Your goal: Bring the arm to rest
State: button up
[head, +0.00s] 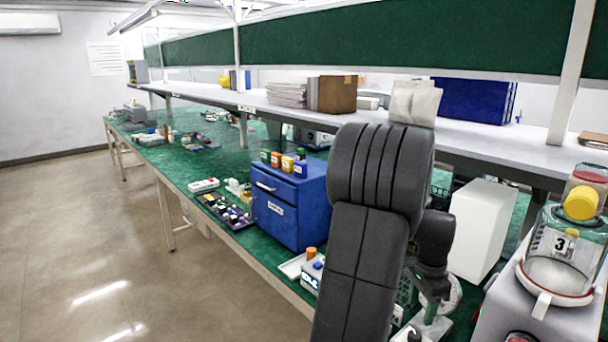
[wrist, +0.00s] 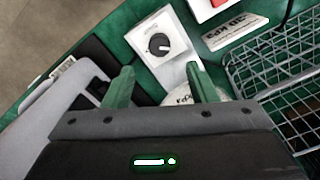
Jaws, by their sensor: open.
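My arm is raised in the middle of the head view, its dark grey links covering part of the bench. My gripper (wrist: 160,78) shows in the wrist view with two green fingers spread apart. It is open, and I see nothing held between the fingers. Just beyond the fingers is a white unit with a black knob (wrist: 158,45). A round white piece with dark lettering (wrist: 183,99) lies partly behind the right finger. Whether the fingers touch either one I cannot tell.
A wire basket (wrist: 290,72) is close at right in the wrist view. In the head view, a blue drawer cabinet (head: 285,205) stands left of my arm. A white block (head: 482,230) and canister number 3 (head: 562,270) stand right. The floor (head: 70,235) is clear at left.

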aim_at(415, 335)
notch_tip(415, 335, down, 9)
jog(key=shift+s+r, duration=0.1)
jog(key=shift+s, duration=0.05)
jog(key=shift+r+n, duration=0.1)
jog(key=shift+n, duration=0.3)
jog(key=shift+r+n+p, duration=0.1)
jog(key=shift+n+p, duration=0.25)
jog(key=shift+n, duration=0.45)
jog(key=n+p, duration=0.1)
jog(key=n, duration=0.3)
jog(key=shift+n, duration=0.3)
notch_tip(415, 335, up, 14)
jog(key=shift+a+f, duration=0.1)
jog(key=shift+f, duration=0.1)
